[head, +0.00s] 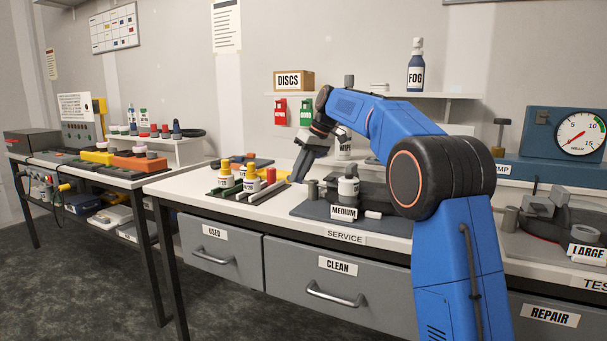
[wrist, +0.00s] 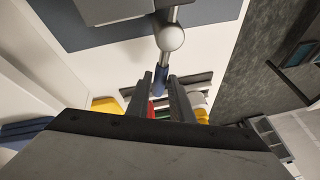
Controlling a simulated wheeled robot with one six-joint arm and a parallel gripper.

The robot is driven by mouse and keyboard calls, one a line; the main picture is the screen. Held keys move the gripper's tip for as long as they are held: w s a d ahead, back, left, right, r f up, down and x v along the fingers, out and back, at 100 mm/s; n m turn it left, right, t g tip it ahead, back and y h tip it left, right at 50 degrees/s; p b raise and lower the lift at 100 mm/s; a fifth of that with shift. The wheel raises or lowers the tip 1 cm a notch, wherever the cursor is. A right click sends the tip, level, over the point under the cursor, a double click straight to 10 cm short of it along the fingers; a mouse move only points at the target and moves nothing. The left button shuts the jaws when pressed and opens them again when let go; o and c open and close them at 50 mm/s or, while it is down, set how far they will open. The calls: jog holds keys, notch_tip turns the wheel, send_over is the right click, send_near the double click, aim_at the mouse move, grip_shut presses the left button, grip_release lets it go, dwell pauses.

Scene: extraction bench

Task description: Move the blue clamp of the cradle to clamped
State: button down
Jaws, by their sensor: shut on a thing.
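The blue clamp shows in the wrist view as a short blue grip (wrist: 160,80) on a metal rod with a silver ball. My gripper (wrist: 160,88) has its two dark fingers shut on the blue grip. In the head view my gripper (head: 299,174) reaches down at the left end of the cradle marked MEDIUM, and the clamp cannot be made out there. My arm hides part of the cradle's right side.
A shelf above carries a DISCS box (head: 293,81) and a FOG bottle (head: 415,72). A gauge unit (head: 566,134) stands at right.

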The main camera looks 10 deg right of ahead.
jog(key=shift+s+a+n+g+y, duration=0.15)
jog(key=shift+s+a+n+g, duration=0.2)
jog(key=shift+n, duration=0.45)
jog(key=shift+s+a+n+g+y, duration=0.15)
jog(key=shift+s+a+n+g, duration=0.15)
jog(key=shift+n, duration=0.5)
jog(key=c, duration=1.8)
grip_release()
jog(key=shift+c, duration=0.2)
